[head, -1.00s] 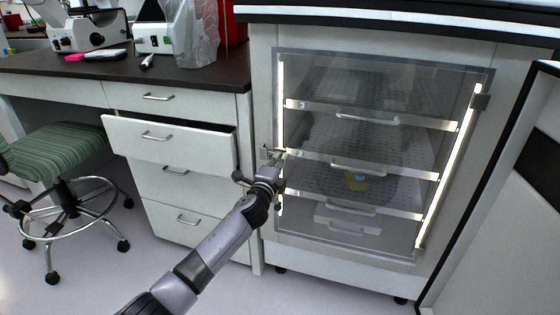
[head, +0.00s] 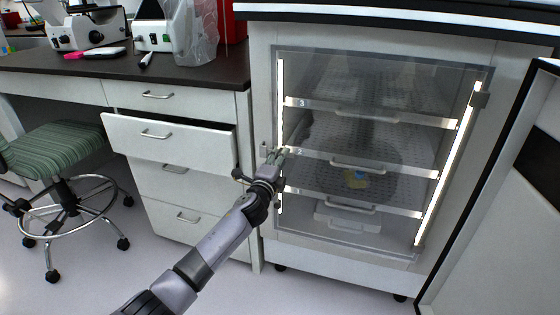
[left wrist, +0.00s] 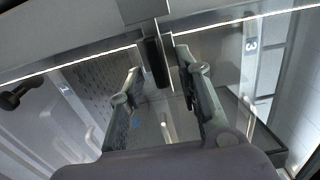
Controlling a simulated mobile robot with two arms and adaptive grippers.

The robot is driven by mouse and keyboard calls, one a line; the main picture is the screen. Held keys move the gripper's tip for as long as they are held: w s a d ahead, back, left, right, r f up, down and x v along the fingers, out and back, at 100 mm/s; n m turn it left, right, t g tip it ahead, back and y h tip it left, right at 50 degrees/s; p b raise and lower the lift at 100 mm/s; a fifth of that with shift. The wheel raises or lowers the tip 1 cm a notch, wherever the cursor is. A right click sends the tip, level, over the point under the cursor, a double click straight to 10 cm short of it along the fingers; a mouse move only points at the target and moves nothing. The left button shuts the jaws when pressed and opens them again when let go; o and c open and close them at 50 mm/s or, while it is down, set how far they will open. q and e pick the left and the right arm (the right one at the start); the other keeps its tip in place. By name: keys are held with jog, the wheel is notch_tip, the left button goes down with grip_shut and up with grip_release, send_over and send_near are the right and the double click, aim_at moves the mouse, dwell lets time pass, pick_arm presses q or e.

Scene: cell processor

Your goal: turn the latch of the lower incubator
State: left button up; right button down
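The incubator (head: 345,262) is a white cabinet under the counter with a closed glass door (head: 350,80). Its latch (head: 264,151) sits at the door's left edge, about halfway up, and is partly hidden by my gripper. My left gripper (head: 279,153) is at the latch, in front of the door's left edge. In the left wrist view, the two fingers of the left gripper (left wrist: 158,62) are spread apart, with the dark latch piece (left wrist: 153,62) between their tips. I cannot tell whether either finger touches it. My right gripper is not in view.
To the left, a drawer (head: 165,142) stands partly open close to my left arm. An open white door (head: 510,200) stands at the right. A green stool (head: 55,150) is at the far left.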

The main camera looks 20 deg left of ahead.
pick_arm(q)
jog(key=s, duration=1.2)
jog(key=shift+a, duration=0.2)
